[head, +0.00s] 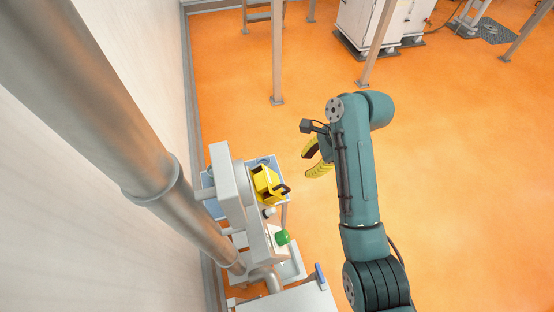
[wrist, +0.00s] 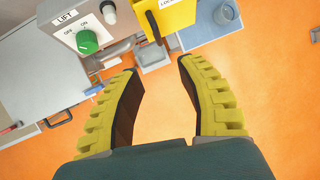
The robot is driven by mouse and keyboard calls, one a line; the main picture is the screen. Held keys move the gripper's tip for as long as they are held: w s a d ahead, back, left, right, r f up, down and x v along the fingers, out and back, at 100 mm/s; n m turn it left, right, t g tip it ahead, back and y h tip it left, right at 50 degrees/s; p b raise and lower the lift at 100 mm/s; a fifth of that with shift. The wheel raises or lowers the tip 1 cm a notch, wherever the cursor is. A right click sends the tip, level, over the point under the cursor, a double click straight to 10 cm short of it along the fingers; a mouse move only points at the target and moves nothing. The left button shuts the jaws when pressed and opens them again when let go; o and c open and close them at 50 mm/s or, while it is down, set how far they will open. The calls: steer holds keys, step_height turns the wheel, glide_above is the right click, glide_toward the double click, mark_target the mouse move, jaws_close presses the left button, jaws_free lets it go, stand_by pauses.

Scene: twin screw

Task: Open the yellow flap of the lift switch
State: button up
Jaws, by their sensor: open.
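The lift switch is a grey-white box (wrist: 108,40) with a "LIFT" label and a green knob (wrist: 87,42) at the top left of the wrist view. The knob (head: 282,237) also shows in the head view. A yellow flap-like part (wrist: 178,16) with a black handle (wrist: 152,28) is at the top centre of the wrist view. It also shows in the head view (head: 265,181), left of my gripper. Whether it is shut cannot be told. My gripper (wrist: 157,66) is open and empty, its yellow fingers apart from the flap; it also shows in the head view (head: 317,160).
A thick metal pipe (head: 105,105) runs along the wall at left. A grey tray-like surface (wrist: 35,75) with a handle lies left in the wrist view. Metal posts (head: 277,50) stand at the back. The orange floor (head: 460,180) to the right is clear.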

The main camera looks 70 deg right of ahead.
glide_toward(287, 187)
steer(key=shift+f, duration=1)
steer(key=x, duration=0.9)
steer(key=shift+w+r, duration=0.2)
steer(key=shift+w, duration=0.2)
jaws_close()
